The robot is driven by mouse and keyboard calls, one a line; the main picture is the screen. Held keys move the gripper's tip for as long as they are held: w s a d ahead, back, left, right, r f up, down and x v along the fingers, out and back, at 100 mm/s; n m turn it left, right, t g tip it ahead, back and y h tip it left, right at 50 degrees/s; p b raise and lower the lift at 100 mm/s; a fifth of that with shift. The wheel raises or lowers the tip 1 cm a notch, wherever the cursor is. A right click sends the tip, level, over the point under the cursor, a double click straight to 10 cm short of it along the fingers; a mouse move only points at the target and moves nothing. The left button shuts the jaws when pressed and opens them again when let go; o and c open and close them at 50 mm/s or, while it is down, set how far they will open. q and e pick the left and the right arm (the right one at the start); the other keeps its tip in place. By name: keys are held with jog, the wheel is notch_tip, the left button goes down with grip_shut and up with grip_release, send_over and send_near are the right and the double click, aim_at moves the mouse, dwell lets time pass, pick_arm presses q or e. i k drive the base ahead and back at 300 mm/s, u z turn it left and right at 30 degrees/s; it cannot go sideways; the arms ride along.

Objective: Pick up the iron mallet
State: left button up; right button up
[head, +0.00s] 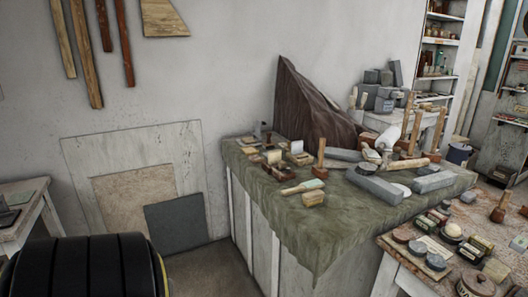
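I cannot single out the iron mallet with certainty in the head view. Among the tools on the cloth-covered bench (330,235), a wooden handle (407,163) lies beside a small dark grey block-like piece (367,168); I cannot tell whether they are one tool. Another tool with an upright wooden handle (321,152) and a reddish-brown base (320,172) stands left of it. Neither of my grippers is in view, and nothing is seen touching the tools.
Grey stone blocks (373,187) and small boxes crowd the bench top. A dark draped cloth (308,110) rises behind. A lower table (402,262) with tins and a wooden mallet-shaped tool (499,208) stands at right. A small side table (22,230) is at left. Some floor (205,270) is clear.

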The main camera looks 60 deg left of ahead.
aim_at(318, 170)
jog(key=u, duration=0.6)
jog(key=i, duration=0.2)
jog(key=u, duration=1.2)
